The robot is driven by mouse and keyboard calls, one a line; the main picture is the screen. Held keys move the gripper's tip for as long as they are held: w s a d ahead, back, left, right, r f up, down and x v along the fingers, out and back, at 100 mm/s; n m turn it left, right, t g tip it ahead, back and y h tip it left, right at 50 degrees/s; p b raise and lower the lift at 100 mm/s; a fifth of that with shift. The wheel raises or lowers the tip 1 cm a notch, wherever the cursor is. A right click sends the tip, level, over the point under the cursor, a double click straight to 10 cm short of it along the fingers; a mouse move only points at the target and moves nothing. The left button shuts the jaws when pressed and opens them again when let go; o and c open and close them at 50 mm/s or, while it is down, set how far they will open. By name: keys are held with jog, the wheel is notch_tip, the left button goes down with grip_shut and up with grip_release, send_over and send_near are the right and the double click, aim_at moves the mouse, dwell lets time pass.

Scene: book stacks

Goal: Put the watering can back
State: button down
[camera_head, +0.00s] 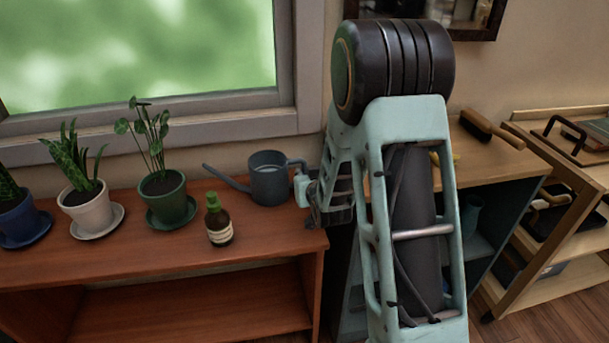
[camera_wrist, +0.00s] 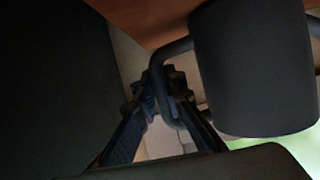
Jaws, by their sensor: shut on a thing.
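The grey watering can (camera_head: 268,182) is upright at the right end of the reddish-brown shelf top (camera_head: 120,262), its long spout pointing left. My gripper (camera_head: 302,186) is at its right side, shut on the handle. In the wrist view the fingers (camera_wrist: 162,92) close around the dark handle bar, with the can's body (camera_wrist: 252,65) to the right. I cannot tell whether the can's base rests on the wood or is just above it.
A brown bottle (camera_head: 218,222) stands in front of the can. A green pot (camera_head: 165,200), a white pot (camera_head: 84,205) and a blue pot (camera_head: 18,222) stand to the left on saucers. The window sill (camera_head: 200,115) is behind. A brush (camera_head: 490,130) lies on the right-hand cabinet.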

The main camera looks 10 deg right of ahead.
jog(key=c, duration=2)
grip_release()
jog(key=shift+f, duration=0.1)
jog(key=shift+r, duration=0.3)
jog(key=p+v, duration=0.7)
jog(key=v, duration=0.5)
jog(key=shift+f, duration=0.1)
